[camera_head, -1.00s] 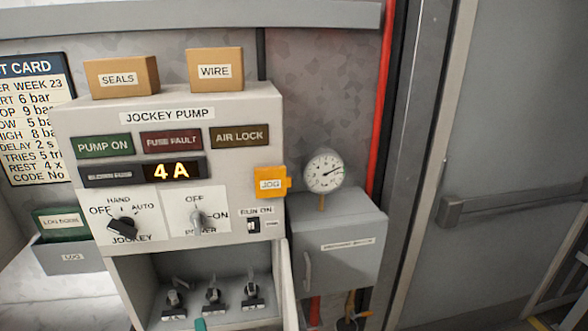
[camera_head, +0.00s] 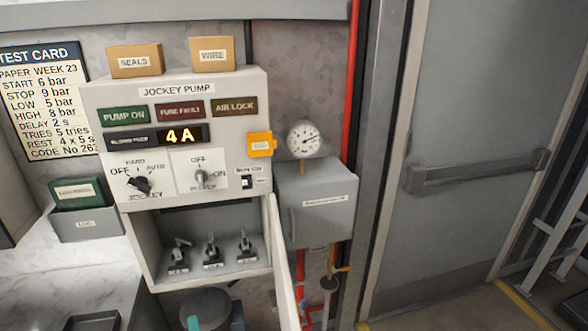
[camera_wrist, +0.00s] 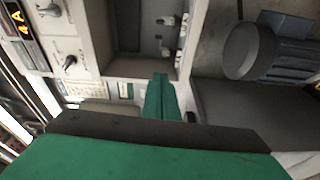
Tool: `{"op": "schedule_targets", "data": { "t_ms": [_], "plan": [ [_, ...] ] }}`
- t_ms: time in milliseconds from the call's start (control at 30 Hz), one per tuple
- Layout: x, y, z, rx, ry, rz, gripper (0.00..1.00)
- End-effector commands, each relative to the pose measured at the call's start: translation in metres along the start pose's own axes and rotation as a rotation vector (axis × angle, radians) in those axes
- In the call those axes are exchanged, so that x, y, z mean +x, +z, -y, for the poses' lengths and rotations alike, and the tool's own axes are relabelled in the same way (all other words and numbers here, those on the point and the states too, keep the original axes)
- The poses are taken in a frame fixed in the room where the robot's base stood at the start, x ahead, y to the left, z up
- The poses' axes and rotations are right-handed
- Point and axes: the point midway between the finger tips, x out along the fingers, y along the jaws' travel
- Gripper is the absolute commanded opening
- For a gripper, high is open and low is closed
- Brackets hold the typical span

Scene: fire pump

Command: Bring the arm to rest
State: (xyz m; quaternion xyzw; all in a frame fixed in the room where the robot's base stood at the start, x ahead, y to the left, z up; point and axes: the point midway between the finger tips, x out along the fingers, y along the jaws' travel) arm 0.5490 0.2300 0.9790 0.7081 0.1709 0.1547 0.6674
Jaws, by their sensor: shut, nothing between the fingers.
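My gripper (camera_wrist: 160,90) shows in the wrist view as green fingers, shut and empty, in front of the open lower bay of the jockey pump panel. In the head view only a small green piece, which looks like my fingertip (camera_head: 193,322), shows at the bottom edge, below that bay. The grey jockey pump panel (camera_head: 240,90) stands at centre left, its display (camera_head: 180,136) lit with "4A". The bay below holds three small levers or valves (camera_head: 212,250). Its pale door (camera_head: 282,265) hangs open at the right. The rest of my arm is out of the head view.
A dark round-topped cylinder (camera_head: 205,305) stands below the bay. A grey door with a push bar (camera_head: 470,172) is at right.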

Motion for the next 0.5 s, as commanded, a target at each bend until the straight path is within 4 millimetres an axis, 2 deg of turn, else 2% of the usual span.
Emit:
{"op": "schedule_targets", "data": {
  "t_ms": [367, 500],
  "plan": [
    [-0.041, 0.022, 0.035, 0.209, -0.018, 0.073, 0.0],
    [-0.068, 0.035, 0.054, 0.327, -0.022, 0.12, 0.0]
  ]
}}
